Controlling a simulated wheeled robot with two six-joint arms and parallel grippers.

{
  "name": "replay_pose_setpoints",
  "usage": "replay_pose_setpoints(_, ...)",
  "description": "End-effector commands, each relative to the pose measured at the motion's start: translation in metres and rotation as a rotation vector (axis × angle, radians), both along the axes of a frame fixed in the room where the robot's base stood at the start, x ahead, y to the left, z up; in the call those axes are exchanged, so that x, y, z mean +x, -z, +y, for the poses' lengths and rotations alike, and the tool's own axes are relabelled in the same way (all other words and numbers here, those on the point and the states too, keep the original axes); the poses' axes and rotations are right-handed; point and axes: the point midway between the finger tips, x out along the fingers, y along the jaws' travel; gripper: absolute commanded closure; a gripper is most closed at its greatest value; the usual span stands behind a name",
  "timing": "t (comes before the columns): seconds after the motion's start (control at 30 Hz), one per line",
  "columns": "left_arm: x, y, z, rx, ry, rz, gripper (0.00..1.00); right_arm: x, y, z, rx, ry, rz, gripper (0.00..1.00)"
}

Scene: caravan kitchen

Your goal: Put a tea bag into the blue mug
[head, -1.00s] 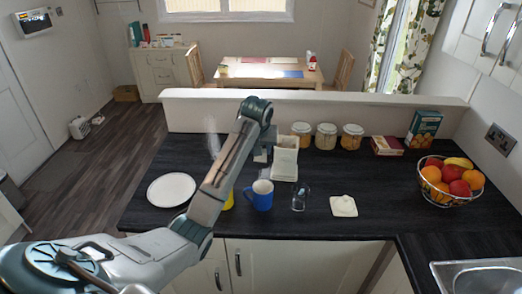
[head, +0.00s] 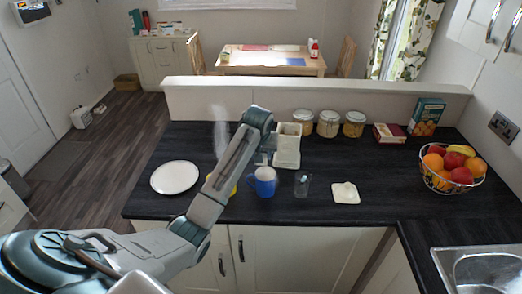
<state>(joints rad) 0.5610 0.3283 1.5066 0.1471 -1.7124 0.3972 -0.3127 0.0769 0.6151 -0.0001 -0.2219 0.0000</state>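The blue mug (head: 265,182) stands upright near the counter's front edge. A cream, open-topped canister (head: 287,146) stands behind it and slightly right. I see no tea bag; the canister's contents are too small to make out. My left arm reaches in from the lower left, and its gripper (head: 264,159) points down just left of the canister, above and behind the mug. Its fingers are small and partly hidden by the arm, so whether they are open or hold anything is unclear. My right gripper is out of view.
A yellow object (head: 233,191) is mostly hidden behind my arm. A clear glass (head: 301,185) and a cream square lid (head: 345,193) lie right of the mug. A white plate (head: 175,177) is at left. Jars (head: 328,123), boxes and a fruit basket (head: 452,185) line the back and right.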

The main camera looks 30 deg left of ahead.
Motion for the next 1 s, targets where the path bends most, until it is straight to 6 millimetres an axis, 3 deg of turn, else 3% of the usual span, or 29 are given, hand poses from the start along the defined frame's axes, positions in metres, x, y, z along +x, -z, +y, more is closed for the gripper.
replay_pose_setpoints(0.13,0.000,0.000,0.000,0.000,0.000,0.000,0.82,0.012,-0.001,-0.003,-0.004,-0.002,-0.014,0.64)
replay_pose_setpoints(0.17,0.000,0.000,0.000,0.000,0.000,0.000,0.56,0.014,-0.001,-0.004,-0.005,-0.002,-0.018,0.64)
replay_pose_setpoints(0.27,0.000,0.000,0.000,0.000,0.000,0.000,0.36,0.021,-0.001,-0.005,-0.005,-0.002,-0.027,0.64)
replay_pose_setpoints(0.67,-0.002,-0.007,-0.001,0.001,0.000,-0.002,0.36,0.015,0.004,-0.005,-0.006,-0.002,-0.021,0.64)
replay_pose_setpoints(1.0,-0.025,-0.067,-0.013,0.001,0.000,-0.007,0.36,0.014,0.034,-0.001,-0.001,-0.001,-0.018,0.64)
